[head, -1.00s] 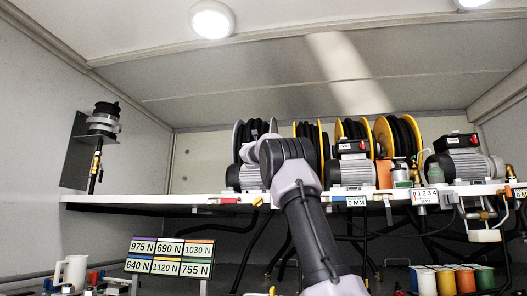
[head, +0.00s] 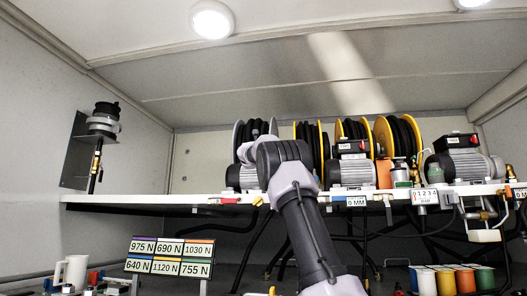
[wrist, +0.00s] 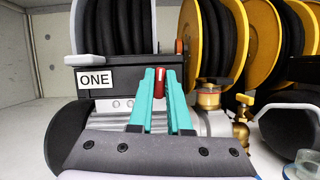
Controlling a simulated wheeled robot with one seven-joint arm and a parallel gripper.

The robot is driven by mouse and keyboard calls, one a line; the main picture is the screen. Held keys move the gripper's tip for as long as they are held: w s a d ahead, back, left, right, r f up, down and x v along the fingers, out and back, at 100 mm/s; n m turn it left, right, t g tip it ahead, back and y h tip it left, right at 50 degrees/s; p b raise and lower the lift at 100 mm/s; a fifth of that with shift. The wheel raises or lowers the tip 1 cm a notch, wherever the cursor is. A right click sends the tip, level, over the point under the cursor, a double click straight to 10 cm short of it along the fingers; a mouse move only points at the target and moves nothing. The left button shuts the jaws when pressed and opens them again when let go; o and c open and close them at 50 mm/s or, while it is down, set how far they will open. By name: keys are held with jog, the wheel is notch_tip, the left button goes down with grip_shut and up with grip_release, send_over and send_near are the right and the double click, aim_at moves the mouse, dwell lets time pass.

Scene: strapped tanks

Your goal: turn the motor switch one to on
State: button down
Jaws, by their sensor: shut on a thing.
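Motor switch one is a red lever (wrist: 160,88) on the front of a black box (wrist: 119,80) with a white label reading ONE (wrist: 95,80), seen in the wrist view. My gripper (wrist: 161,74) has two teal fingers, one on each side of the red lever, and is shut on it. The lever looks about upright between the fingertips; its lower part is partly hidden by the fingers. The grey motor body shows under the box. In the head view my arm hides the gripper and this switch.
A black hose reel (wrist: 110,25) stands behind the box, with yellow reels (wrist: 205,40) to the right. A brass valve (wrist: 242,112) is close on the right. Other motors with red switches (head: 345,146) stand along the white shelf (head: 150,198).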

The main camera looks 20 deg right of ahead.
jog(key=m+g+h, duration=0.1)
jog(key=m+g, duration=0.1)
jog(key=m, duration=0.2)
jog(key=m+g+h, duration=0.1)
jog(key=m, duration=0.4)
jog(key=m+g, duration=0.2)
jog(key=m, duration=0.3)
jog(key=shift+f+g+h, duration=0.1)
jog(key=shift+g+h, duration=0.2)
jog(key=shift+h, duration=0.1)
jog(key=c, duration=0.9)
grip_release()
jog(key=shift+o, duration=0.2)
jog(key=v, duration=1)
jog(key=shift+s+a, duration=0.2)
jog(key=shift+a, duration=0.15)
